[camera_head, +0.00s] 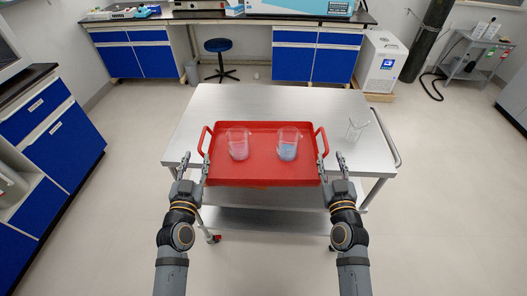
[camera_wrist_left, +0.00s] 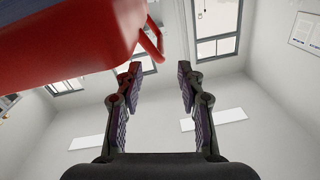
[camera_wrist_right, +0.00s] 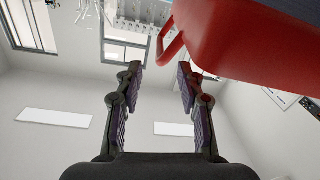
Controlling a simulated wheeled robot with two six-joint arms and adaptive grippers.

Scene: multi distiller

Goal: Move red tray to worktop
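The red tray (camera_head: 265,172) lies on the steel cart (camera_head: 215,107), with a handle at each side. It carries a beaker of pinkish liquid (camera_head: 238,145) and a beaker of blue liquid (camera_head: 288,144). My left gripper (camera_head: 195,165) is open and empty by the tray's near left corner, short of the left handle (camera_head: 204,140). My right gripper (camera_head: 331,164) is open and empty by the near right corner, short of the right handle (camera_head: 322,142). In the left wrist view, the left handle (camera_wrist_left: 152,40) shows ahead of the open fingers; the right wrist view shows the right handle (camera_wrist_right: 170,46) likewise.
A blue-fronted bench (camera_head: 55,125) with a dark worktop is at the left. Another bench (camera_head: 293,57) runs along the back, with a blue stool (camera_head: 218,46) before it. Floor between is open.

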